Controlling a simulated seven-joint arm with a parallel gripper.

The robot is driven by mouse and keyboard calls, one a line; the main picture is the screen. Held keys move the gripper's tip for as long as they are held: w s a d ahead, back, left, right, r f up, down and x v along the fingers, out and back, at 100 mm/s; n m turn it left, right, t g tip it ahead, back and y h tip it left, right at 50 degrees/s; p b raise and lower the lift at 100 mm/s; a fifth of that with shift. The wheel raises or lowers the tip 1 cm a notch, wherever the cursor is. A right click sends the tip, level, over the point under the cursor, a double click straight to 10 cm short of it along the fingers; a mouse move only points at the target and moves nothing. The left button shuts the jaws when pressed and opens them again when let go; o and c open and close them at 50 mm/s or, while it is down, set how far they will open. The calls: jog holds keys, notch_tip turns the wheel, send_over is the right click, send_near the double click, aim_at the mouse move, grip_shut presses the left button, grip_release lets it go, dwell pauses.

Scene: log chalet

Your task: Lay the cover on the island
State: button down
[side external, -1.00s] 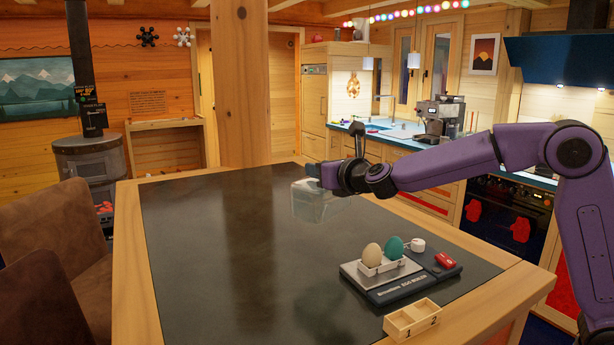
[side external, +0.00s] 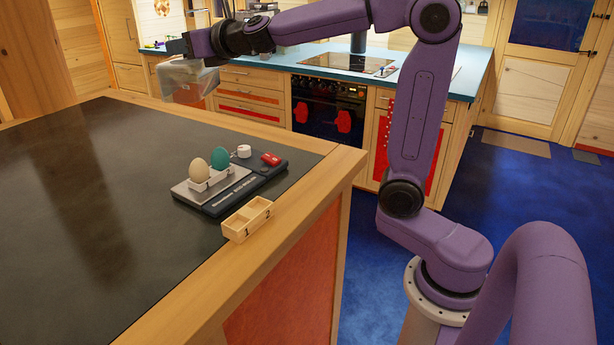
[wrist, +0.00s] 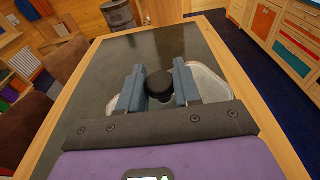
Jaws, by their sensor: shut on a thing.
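My gripper (side external: 184,50) is shut on the dark knob (wrist: 160,86) of the clear cover (side external: 188,82). The cover hangs below the fingers, near the island's far edge in the side view. In the wrist view the clear cover (wrist: 211,84) shows on both sides of the fingers, with the island's dark top behind it. The island (side external: 70,210) has a dark top and a pale wood rim. Whether the cover's lower edge touches anything is hard to tell.
A scale (side external: 222,198) with a beige egg (side external: 199,171) and a teal egg (side external: 220,159) stands near the island's right edge. A two-compartment wooden tray (side external: 247,219) sits in front of it. The dark top to the left is clear. Brown chairs (wrist: 68,70) stand beside the island.

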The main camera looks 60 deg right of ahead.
jog(key=s+d+y, duration=0.1)
jog(key=s+d, duration=0.7)
jog(key=s, duration=0.4)
jog(key=s+f+n+g+y, duration=0.2)
jog(key=s+f+n+y, duration=0.1)
jog(key=f+n+y, duration=0.3)
jog(key=s+d+f+n+g+y, duration=0.2)
jog(key=s+n+g+y, duration=0.5)
jog(key=s+g+y, duration=0.1)
notch_tip(320, 180, down, 8)
jog(key=shift+r, duration=0.25)
jog(key=shift+w+f, duration=0.1)
jog(key=shift+f, duration=0.35)
jog(key=c, duration=0.8)
grip_release()
